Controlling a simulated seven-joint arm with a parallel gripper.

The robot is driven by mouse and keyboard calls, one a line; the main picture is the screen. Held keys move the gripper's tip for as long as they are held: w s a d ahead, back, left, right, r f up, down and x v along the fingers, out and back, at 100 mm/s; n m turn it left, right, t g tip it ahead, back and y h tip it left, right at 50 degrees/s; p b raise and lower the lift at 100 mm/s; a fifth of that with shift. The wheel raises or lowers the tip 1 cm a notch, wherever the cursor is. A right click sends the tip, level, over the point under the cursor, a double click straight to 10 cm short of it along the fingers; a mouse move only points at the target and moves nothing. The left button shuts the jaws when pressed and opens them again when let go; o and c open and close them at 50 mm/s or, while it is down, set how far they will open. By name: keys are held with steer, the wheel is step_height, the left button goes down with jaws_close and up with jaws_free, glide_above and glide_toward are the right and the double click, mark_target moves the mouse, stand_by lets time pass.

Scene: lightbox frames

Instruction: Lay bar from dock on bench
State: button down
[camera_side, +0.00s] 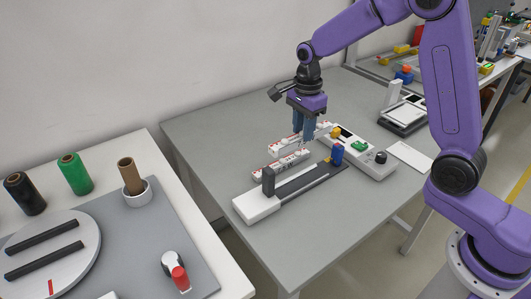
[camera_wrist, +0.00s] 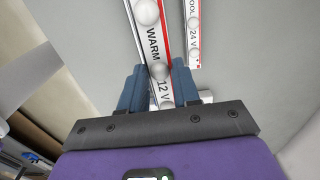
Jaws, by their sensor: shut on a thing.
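My gripper (camera_side: 303,140) has its blue fingers shut on a white LED bar with a red stripe, marked WARM 12 V (camera_wrist: 153,42). In the wrist view the bar runs between the fingertips (camera_wrist: 158,88) and away from me. It looks larger than the second bar, marked COOL 24 V (camera_wrist: 194,35), so it seems nearer the camera; the exact gap below it cannot be told. In the side view two light bars show by my gripper, the farther one (camera_side: 283,147) at the fingers and the nearer one (camera_side: 276,167) beside the fixture. The grey bench (camera_side: 220,140) lies below.
A fixture with a white base (camera_side: 256,207), dark rail and blue block (camera_side: 337,154) stands in front of my gripper. A control box with a green button (camera_side: 359,147) is to the right. The bench's left part is clear. A white table with spools (camera_side: 74,172) stands left.

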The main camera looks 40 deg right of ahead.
steer(key=w+f, duration=0.3)
steer(key=w, duration=0.2)
steer(key=w+f, duration=0.3)
steer(key=w, duration=0.2)
steer(key=w+a+f, duration=0.1)
steer(key=w+f, duration=0.2)
steer(key=w, duration=0.2)
steer(key=shift+f, duration=0.35)
steer(key=shift+w+f, duration=0.25)
steer(key=shift+f, duration=1.55)
steer(key=shift+f, duration=0.2)
steer(key=c, duration=0.8)
jaws_free()
steer(key=shift+r, duration=0.15)
